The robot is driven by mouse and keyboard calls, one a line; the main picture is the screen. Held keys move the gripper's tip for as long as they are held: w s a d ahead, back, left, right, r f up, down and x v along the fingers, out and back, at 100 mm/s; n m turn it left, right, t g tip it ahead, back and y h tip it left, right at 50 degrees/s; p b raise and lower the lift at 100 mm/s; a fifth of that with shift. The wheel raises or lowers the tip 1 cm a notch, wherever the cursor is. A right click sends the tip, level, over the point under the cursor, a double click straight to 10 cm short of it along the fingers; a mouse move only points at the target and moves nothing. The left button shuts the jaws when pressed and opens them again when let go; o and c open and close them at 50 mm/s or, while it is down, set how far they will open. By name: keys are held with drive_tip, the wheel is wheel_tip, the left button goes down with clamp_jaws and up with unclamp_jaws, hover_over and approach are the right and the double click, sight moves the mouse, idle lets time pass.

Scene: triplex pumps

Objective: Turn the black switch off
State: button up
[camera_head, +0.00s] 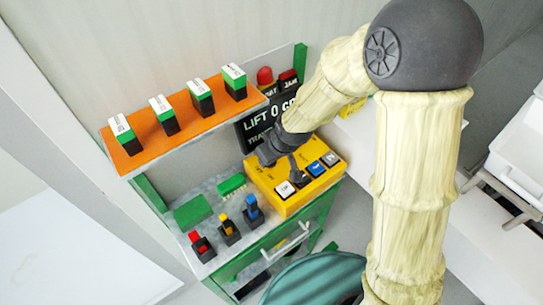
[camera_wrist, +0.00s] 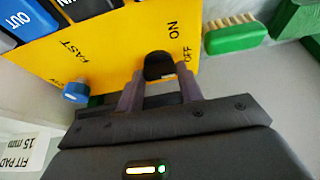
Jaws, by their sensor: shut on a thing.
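The black switch (camera_wrist: 158,66) is a dark rounded knob on the yellow control box (camera_wrist: 112,45). In the wrist view, ON and OFF are printed beside it at the right. My gripper (camera_wrist: 160,82) has one finger on each side of the knob and is shut on it. The knob's lower part is hidden between the fingers. In the head view, the yellow box (camera_head: 287,207) sits on the right end of the green-framed bench. My gripper (camera_head: 270,153) is at the box's back left and covers the switch there.
A blue knob (camera_wrist: 75,93) is on the same box, near the FAST label. A green brush (camera_head: 231,184) lies just left of the box. Several small coloured-top blocks stand on the bench and on the orange shelf (camera_head: 190,130). A dark sign (camera_head: 262,122) stands behind.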

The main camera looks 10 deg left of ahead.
drive_tip(key=shift+w+a+r, duration=0.2)
drive_tip(key=shift+a, duration=0.05)
drive_tip(key=o, duration=0.7)
drive_tip(key=shift+f, duration=0.1)
drive_tip(key=shift+d, duration=0.1)
drive_tip(key=shift+s, duration=0.1)
drive_tip(key=p+v, duration=0.1)
drive_tip(key=v, duration=1.6)
drive_tip(key=shift+s+p, duration=0.15)
drive_tip(key=shift+p, duration=0.15)
drive_tip(key=shift+d, duration=0.1)
drive_tip(key=s+d+f+m+h, duration=0.1)
drive_tip(key=d+f+m, duration=0.2)
drive_tip(key=d, duration=0.7)
drive_tip(key=s+d+f+m+h, duration=0.1)
drive_tip(key=d+f+m, duration=0.3)
drive_tip(key=d, duration=0.7)
drive_tip(key=m+h, duration=0.1)
drive_tip(key=m, duration=0.1)
drive_tip(key=shift+s+m, duration=0.4)
